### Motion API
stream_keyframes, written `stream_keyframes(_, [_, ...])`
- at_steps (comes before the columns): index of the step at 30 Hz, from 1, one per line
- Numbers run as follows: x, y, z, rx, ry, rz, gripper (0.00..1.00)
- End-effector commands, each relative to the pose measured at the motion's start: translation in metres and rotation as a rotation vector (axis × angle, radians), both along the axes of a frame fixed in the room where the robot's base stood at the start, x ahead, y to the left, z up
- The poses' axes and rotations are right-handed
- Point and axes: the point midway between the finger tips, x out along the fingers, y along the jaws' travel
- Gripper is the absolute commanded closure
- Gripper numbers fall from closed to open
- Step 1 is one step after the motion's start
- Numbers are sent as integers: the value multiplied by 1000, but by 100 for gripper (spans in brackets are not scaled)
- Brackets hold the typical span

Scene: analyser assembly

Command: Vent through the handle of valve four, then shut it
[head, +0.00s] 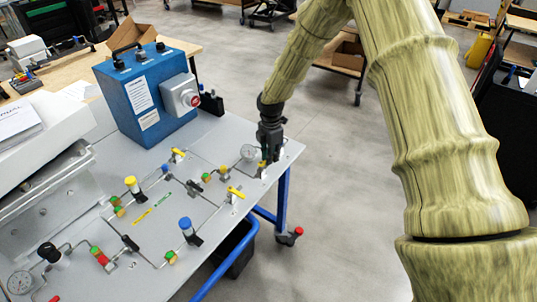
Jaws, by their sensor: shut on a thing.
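My gripper (265,157) points down at the far right corner of the grey panel table (285,157). It is shut on a small valve handle, mostly hidden by the fingers. A bit of yellow (263,165) shows just below the fingertips. Other valves stand on the thin pipework: one with a yellow lever (178,153) up and left, and one with a yellow lever (236,192) nearer and to the left of my gripper. No valve numbers can be read, so I cannot tell valve four by a label. The angle of the held handle is hidden.
A blue box (146,92) with a red button stands behind left. A blue-capped knob (186,225) and a yellow-capped knob (132,185) rise from the panel. Open floor (335,190) lies right of the table.

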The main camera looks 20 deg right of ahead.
Motion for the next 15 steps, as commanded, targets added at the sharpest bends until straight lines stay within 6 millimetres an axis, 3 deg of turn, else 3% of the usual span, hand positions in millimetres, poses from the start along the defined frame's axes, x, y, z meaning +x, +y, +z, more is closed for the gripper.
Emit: stream_keyframes(15, [-18,0,2,-1,-3,-489,100])
